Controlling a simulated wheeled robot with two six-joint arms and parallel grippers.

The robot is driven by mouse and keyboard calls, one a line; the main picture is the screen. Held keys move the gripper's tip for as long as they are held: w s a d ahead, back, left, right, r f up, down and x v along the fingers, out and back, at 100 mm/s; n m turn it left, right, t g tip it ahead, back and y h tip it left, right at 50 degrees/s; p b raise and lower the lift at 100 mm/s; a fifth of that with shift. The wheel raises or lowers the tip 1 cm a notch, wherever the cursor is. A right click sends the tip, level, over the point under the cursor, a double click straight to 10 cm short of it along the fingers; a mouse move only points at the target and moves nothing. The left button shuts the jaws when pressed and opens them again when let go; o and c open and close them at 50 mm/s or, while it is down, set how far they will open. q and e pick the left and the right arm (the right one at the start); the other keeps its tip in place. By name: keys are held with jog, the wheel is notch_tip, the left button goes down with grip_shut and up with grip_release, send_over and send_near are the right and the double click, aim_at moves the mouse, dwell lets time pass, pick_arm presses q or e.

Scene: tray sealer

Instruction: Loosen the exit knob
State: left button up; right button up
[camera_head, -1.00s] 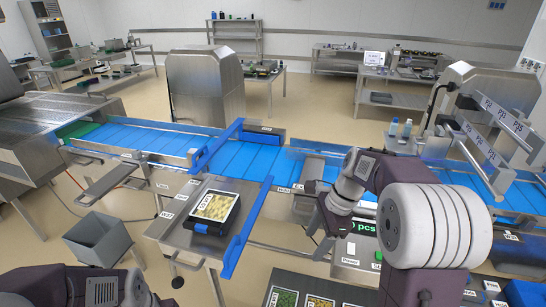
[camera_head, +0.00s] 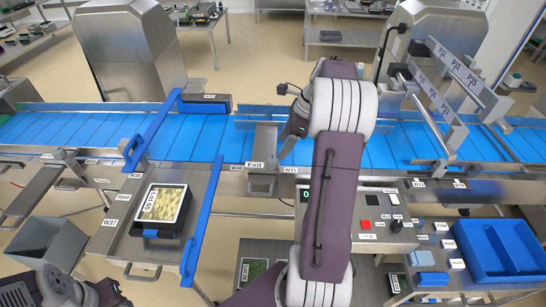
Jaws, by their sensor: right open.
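The Exit label (camera_head: 255,165) is on a grey metal bracket (camera_head: 265,140) at the near edge of the blue conveyor (camera_head: 190,135). I cannot make out the exit knob clearly; my right gripper and arm cover the area just right of the bracket. My right gripper (camera_head: 287,148) is open, hanging over the conveyor's near edge close to the bracket's right side. I cannot tell whether it touches anything. My left arm shows only at the bottom left corner, and its fingertips are not in view.
A blue guide rail (camera_head: 203,215) and a side table with a filled black tray (camera_head: 160,207) stand left of the bracket. A control panel (camera_head: 375,212) with red and black buttons lies right of my arm. A blue bin (camera_head: 497,250) is at the far right.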

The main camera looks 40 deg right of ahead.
aim_at(273, 159)
jog(key=x, duration=0.7)
jog(key=shift+w+d+f, duration=0.1)
jog(key=shift+w+d, duration=0.1)
jog(key=shift+w, duration=0.05)
jog(key=shift+a+f, duration=0.3)
jog(key=shift+f, duration=0.15)
pick_arm(q)
jog(key=shift+w+d, duration=0.2)
jog(key=shift+w, duration=0.1)
pick_arm(e)
jog(key=shift+w+d+f, duration=0.1)
jog(key=shift+w, duration=0.05)
